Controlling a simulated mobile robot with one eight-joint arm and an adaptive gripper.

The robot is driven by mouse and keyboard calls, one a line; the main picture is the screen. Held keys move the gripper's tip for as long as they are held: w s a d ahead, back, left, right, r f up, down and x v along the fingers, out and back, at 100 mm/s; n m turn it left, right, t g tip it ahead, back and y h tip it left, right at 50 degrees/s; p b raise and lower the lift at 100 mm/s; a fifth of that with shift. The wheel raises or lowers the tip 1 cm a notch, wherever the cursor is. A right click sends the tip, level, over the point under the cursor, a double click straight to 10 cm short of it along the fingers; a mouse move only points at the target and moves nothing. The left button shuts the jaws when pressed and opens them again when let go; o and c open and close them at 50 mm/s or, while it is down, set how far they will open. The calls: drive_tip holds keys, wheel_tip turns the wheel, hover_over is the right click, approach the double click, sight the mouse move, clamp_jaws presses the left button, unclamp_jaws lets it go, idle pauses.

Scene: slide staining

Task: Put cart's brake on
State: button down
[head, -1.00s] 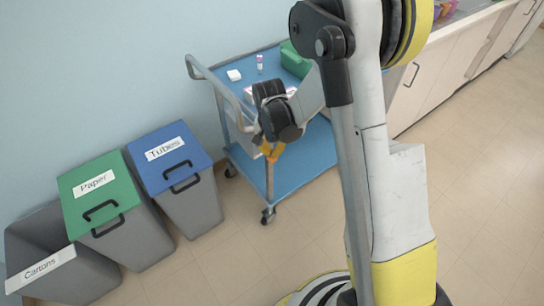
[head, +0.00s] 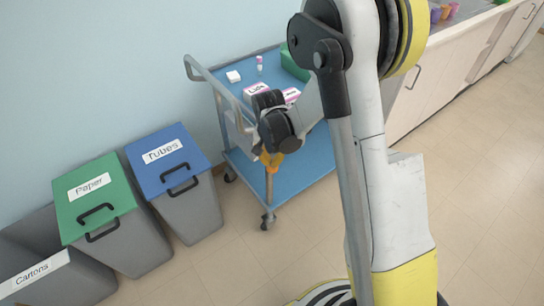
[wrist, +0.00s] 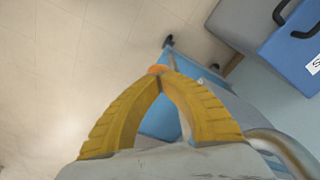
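The cart (head: 240,170) is a blue two-shelf trolley with a grey push handle (head: 205,78) at its left end. Its near front caster (head: 268,220) and a rear left caster (head: 230,175) stand on the floor. In the wrist view a dark caster (wrist: 168,41) shows beyond the fingertips, with part of the blue shelf (wrist: 183,62). No brake lever can be made out on the casters. My gripper (head: 271,165) points down beside the cart's handle end, above the near caster. In the wrist view its yellow fingers (wrist: 159,71) meet at their tips with nothing visible between them.
Bins marked Cartons (head: 45,280), Paper (head: 95,195) and Tubes (head: 168,160) stand left of the cart. A counter (head: 450,55) runs along the right. Boxes (head: 255,90), including a green one (head: 293,65), sit on the cart's top. Floor in front is clear.

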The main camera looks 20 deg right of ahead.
drive_tip(key=shift+s+a+r, duration=0.25)
drive_tip(key=shift+s+a, duration=0.1)
drive_tip(key=shift+s, duration=0.2)
drive_tip(key=shift+s+a+r, duration=0.2)
drive_tip(key=shift+s+a, duration=0.1)
drive_tip(key=shift+s, duration=0.2)
wheel_tip(320, 180, up, 12)
drive_tip(key=s, duration=0.1)
drive_tip(key=shift+a, duration=0.3)
